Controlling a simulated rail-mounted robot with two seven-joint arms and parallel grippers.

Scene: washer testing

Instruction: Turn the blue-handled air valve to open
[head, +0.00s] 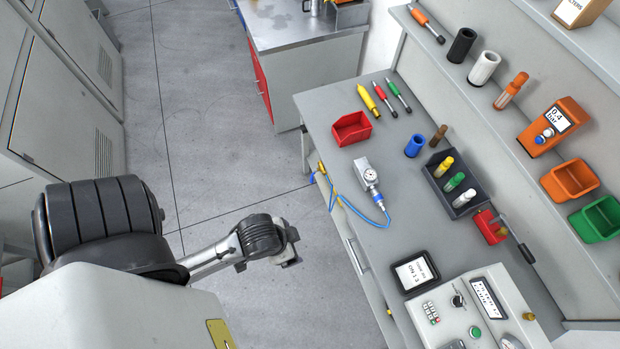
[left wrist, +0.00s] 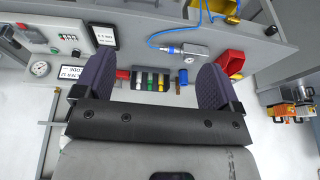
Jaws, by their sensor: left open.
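The air valve (head: 320,172) sits at the workbench's left edge, with a brass-yellow body and a small blue handle (head: 313,178). A blue hose (head: 365,218) runs from beside it to a white gauge unit (head: 369,176) on the bench top. In the left wrist view the gauge unit (left wrist: 196,50) and hose show near the top; I cannot make out the valve handle clearly there. My left gripper (head: 288,248) hangs over the floor, left of the bench and apart from the valve. Its two dark fingers (left wrist: 154,78) are spread and empty. My right gripper is not in view.
The grey bench (head: 335,110) holds a red bin (head: 351,128), a dark tray (head: 455,183) of coloured bottles, and a control box (head: 480,315) near the front. Grey lockers (head: 75,75) stand at the left. The floor (head: 215,120) between lockers and bench is clear.

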